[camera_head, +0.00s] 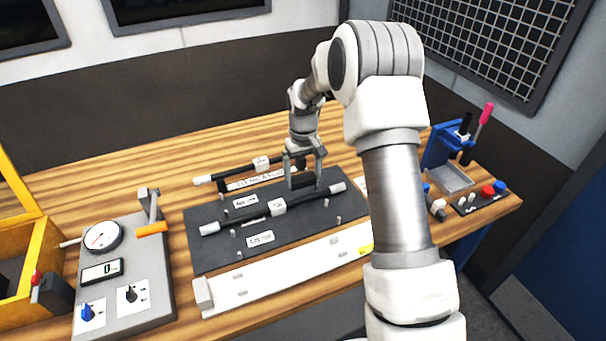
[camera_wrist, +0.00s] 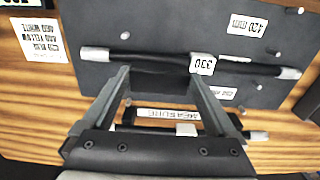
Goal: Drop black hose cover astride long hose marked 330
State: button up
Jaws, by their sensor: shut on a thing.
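The long hose (camera_head: 250,217) is black with pale ends and lies across the dark grey board (camera_head: 215,255). In the wrist view, the same hose (camera_wrist: 240,67) carries a white tag (camera_wrist: 203,64) reading 330. My gripper (camera_head: 303,172) is shut on the black hose cover (camera_head: 302,182), just behind the right half of the hose in the head view. In the wrist view the dark cover (camera_wrist: 160,84) spans between the fingertips, close beside the hose left of the tag. Its height above the board is hard to tell.
Another black hose (camera_head: 225,172) lies behind the board by a MEASURE label (camera_wrist: 165,115). Short pegs stand on the board. A white rail (camera_head: 285,272) lies in front. A gauge panel (camera_head: 125,270) and yellow bin (camera_head: 45,240) are left; a blue stand (camera_head: 440,150) is right.

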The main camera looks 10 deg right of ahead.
jog(key=b, duration=0.3)
send_over(303, 200)
jog(key=shift+f, duration=2.55)
jog(key=shift+f+b, duration=0.8)
jog(key=shift+b, duration=0.05)
jog(key=o, duration=0.6)
jog(key=shift+r, duration=0.15)
jog(key=shift+r+p, duration=2.1)
jog(key=shift+r, duration=1.3)
jog(key=shift+r, duration=0.1)
